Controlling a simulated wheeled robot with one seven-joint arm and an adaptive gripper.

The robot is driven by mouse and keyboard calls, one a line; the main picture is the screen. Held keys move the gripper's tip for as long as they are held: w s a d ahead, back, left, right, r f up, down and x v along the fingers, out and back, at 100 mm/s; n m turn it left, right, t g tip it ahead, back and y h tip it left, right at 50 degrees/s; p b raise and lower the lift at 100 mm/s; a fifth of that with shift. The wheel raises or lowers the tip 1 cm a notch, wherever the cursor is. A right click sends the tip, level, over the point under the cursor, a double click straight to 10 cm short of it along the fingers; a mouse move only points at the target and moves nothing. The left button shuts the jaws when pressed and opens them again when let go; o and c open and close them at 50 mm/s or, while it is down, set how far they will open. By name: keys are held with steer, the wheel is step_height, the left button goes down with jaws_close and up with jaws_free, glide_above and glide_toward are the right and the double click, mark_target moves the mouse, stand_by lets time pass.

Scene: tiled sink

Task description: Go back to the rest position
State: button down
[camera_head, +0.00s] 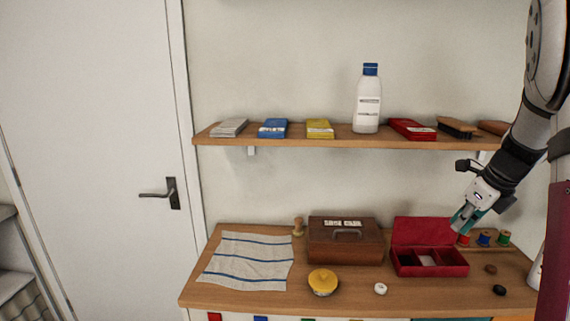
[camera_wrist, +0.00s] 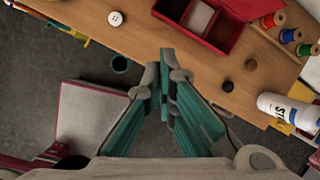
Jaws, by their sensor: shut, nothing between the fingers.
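My gripper (camera_head: 463,222) is shut and empty, raised at the right side of the head view above the red box. In the wrist view its teal fingers (camera_wrist: 166,62) meet and point toward the front edge of the wooden tabletop (camera_head: 225,298). It is apart from everything in view. My arm reaches down from the upper right.
On the tabletop are an open red box (camera_head: 430,262), a brown case (camera_head: 345,242), a yellow-lidded jar (camera_head: 323,281), a striped cloth (camera_head: 248,262), and thread spools (camera_head: 484,239). A shelf (camera_head: 285,142) above holds a white bottle (camera_head: 367,100).

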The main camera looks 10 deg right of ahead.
steer(key=s+a+r+n, duration=0.2)
steer(key=s+a+n, duration=0.1)
steer(key=a+n, duration=0.3)
steer(key=s+a+r+n+y, duration=0.1)
steer(key=s+a+r+n, duration=0.15)
steer(key=a+n, duration=0.4)
steer(key=s+a+r+n, duration=0.2)
steer(key=a+r+n, duration=0.15)
steer(key=a, duration=0.45)
steer(key=s+a+n, duration=0.5)
steer(key=s+n, duration=0.2)
steer(key=n, duration=0.1)
steer(key=s+a+f+n+h, duration=0.1)
steer(key=s+a+n, duration=0.4)
steer(key=s+n, duration=0.2)
steer(key=shift+f+n+t, duration=0.25)
steer(key=shift+n+t, duration=0.15)
steer(key=shift+n, duration=0.6)
